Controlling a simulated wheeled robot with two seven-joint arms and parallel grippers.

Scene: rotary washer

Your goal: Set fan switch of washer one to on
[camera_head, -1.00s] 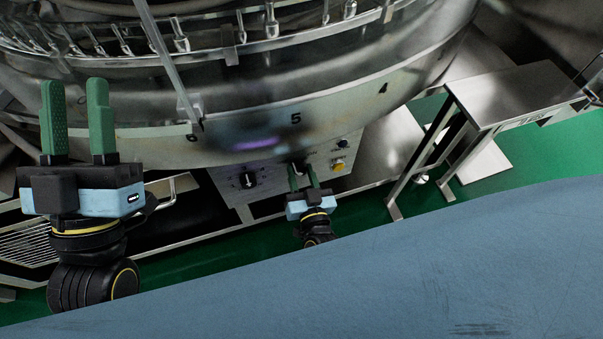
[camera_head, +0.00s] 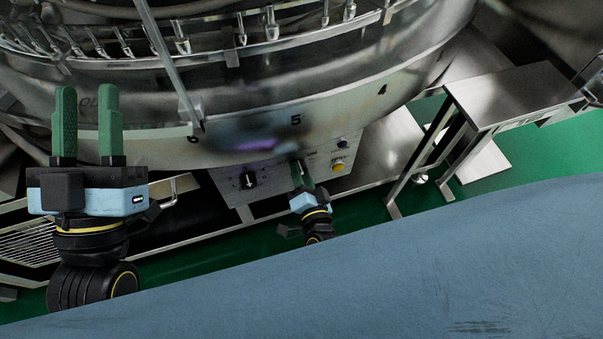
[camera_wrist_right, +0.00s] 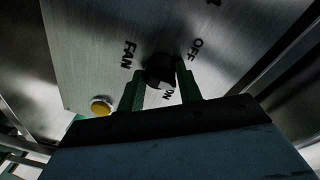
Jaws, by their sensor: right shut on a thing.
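The fan switch is a black round knob (camera_wrist_right: 160,70) on the metal control panel (camera_wrist_right: 90,45). FAN, OFF and ON are printed around it in the right wrist view. A white mark shows at the knob's edge beside ON; I cannot tell for sure whether it is the pointer. My right gripper (camera_wrist_right: 159,72) is shut on this knob, one green finger on each side. In the head view my right gripper (camera_head: 301,168) reaches up to the panel, and its fingers hide the knob. My left gripper (camera_head: 87,92) is open and empty, in front of the washer drum at left.
Another black knob (camera_head: 248,180) is left of my right gripper on the panel. A yellow button (camera_head: 338,167) and a dark blue button (camera_head: 343,144) are to its right. The big round washer (camera_head: 250,110) overhangs the panel. A metal table (camera_head: 510,90) stands at right.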

